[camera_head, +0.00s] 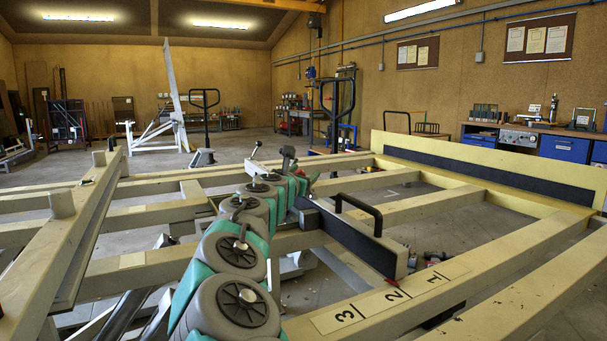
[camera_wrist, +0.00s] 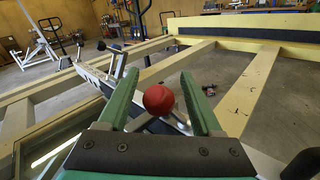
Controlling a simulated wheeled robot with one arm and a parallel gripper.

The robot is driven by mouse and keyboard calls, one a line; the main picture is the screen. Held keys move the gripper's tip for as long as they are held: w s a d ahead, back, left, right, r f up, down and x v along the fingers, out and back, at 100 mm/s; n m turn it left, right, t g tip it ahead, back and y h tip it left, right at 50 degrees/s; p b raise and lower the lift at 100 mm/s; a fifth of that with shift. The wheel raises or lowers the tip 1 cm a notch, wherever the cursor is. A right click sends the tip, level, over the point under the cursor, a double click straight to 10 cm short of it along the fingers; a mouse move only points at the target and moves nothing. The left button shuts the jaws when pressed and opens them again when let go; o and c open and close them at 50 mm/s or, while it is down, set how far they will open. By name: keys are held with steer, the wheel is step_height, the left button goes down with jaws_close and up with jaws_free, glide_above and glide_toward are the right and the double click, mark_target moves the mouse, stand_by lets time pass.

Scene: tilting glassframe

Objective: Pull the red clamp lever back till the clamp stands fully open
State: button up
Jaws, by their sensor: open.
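The red ball knob of the clamp lever (camera_wrist: 158,99) shows in the wrist view between the two green fingers of my gripper (camera_wrist: 157,80). The fingers are open, one on each side of the knob, with a visible gap on the right; I cannot tell whether the left one touches. Grey metal clamp parts (camera_wrist: 166,124) show just behind and below the knob, partly hidden by my gripper's dark front plate. In the head view my gripper (camera_head: 305,181) is at the far end of my arm, over the frame.
A pale yellow frame with long beams (camera_head: 500,245) surrounds the spot, with open gaps between beams. A dark-faced fence (camera_head: 480,172) runs along the back right.

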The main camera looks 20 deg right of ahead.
steer(key=shift+c, duration=0.3)
jaws_close()
stand_by(1.0)
